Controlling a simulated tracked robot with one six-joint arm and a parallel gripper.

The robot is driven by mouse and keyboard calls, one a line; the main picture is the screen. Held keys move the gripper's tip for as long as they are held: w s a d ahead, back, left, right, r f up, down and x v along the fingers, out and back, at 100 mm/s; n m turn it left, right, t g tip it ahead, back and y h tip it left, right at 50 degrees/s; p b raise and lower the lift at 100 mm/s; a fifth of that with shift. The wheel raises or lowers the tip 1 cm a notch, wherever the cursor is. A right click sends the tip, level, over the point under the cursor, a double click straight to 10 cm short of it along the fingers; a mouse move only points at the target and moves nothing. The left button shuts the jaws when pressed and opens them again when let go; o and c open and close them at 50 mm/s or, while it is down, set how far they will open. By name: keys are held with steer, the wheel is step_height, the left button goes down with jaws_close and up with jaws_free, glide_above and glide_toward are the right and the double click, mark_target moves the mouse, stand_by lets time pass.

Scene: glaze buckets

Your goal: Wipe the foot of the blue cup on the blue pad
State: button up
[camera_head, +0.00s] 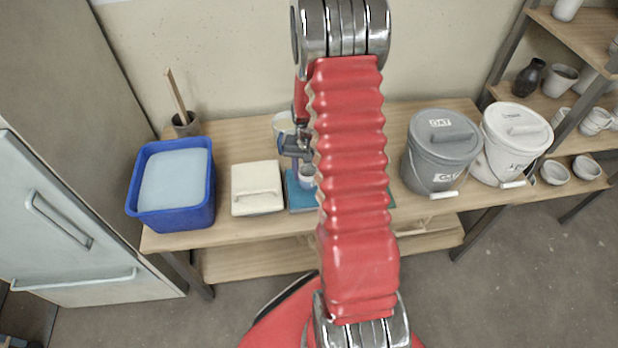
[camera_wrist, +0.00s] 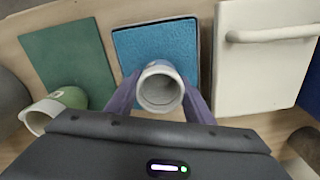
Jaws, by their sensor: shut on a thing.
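My gripper (camera_wrist: 160,95) is shut on a pale cup, the blue cup (camera_wrist: 160,88), with one finger at each side of it. The cup's mouth faces the wrist camera; its foot is hidden and little of its outer colour shows. The blue pad (camera_wrist: 155,48) lies beyond and below the cup in the wrist view. I cannot tell whether the foot touches it. In the head view my gripper (camera_head: 298,150) holds the cup (camera_head: 307,172) over the blue pad (camera_head: 300,196), partly behind my red arm.
A green pad (camera_wrist: 68,60) and a green-and-white cup (camera_wrist: 55,108) are left of the blue pad in the wrist view. A white lid (camera_head: 257,200), blue tub (camera_head: 172,218), grey bucket (camera_head: 432,160) and white bucket (camera_head: 508,150) stand along the table.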

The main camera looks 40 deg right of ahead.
mark_target(307, 172)
steer(key=shift+w+d, duration=0.45)
steer(key=shift+w, duration=0.25)
steer(key=shift+w+d, duration=0.4)
steer(key=shift+w, duration=0.3)
steer(key=shift+s, duration=0.1)
steer(key=shift+s+a+f, duration=0.1)
steer(key=shift+s+a, duration=0.55)
steer(key=shift+s, duration=0.35)
steer(key=shift+s+a+f, duration=0.1)
steer(key=shift+s+a, duration=0.5)
steer(key=shift+s, duration=0.45)
steer(key=shift+s+a, duration=0.65)
steer(key=shift+s, duration=0.35)
steer(key=shift+r, duration=0.1)
step_height(307, 172, up, 7)
steer(key=shift+w, duration=0.15)
steer(key=shift+d, duration=0.15)
